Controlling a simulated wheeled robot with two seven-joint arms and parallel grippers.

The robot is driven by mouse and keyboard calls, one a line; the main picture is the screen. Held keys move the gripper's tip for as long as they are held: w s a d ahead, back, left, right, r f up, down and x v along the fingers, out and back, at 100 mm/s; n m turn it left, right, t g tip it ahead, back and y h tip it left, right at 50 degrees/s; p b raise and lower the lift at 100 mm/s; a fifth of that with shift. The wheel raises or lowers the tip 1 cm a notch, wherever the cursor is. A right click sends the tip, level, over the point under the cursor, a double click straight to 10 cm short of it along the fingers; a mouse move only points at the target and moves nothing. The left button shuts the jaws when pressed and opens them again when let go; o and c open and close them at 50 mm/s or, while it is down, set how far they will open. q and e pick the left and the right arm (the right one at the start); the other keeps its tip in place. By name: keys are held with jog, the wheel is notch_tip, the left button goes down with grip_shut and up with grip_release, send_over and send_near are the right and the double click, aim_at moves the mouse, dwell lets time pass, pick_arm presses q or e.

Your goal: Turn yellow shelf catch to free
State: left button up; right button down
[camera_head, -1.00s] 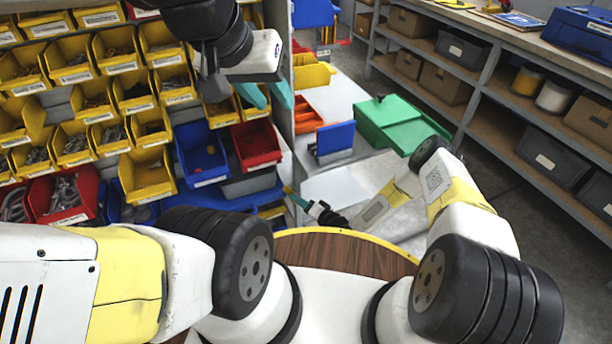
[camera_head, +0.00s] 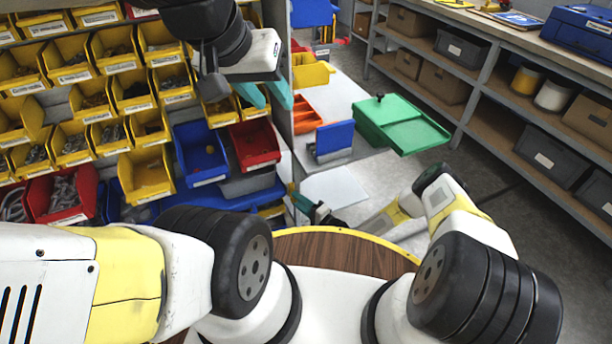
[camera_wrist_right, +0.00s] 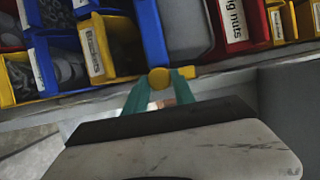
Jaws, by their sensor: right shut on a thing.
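The yellow shelf catch (camera_wrist_right: 158,78) shows in the right wrist view below the bins, a round knob with a short yellow bar reaching right. My right gripper (camera_wrist_right: 159,85) has its teal fingers shut on the knob, one on each side. In the head view my right gripper (camera_head: 299,200) is low at the shelf's edge, and the catch is too small there to make out surely. My left gripper (camera_head: 266,96) is open and empty, with teal fingers apart in front of the upper bins.
Yellow bins (camera_head: 145,173), blue bins (camera_head: 200,152) and a red bin (camera_head: 255,146) fill the left rack. A green tray (camera_head: 400,124) stands right of the rack. A grey shelf unit (camera_head: 480,80) runs along the right.

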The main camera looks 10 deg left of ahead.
dwell(0.3)
jog(key=c, duration=1.1)
grip_release()
jog(key=v, duration=0.8)
jog(key=shift+f, duration=0.1)
jog(key=shift+a, duration=0.1)
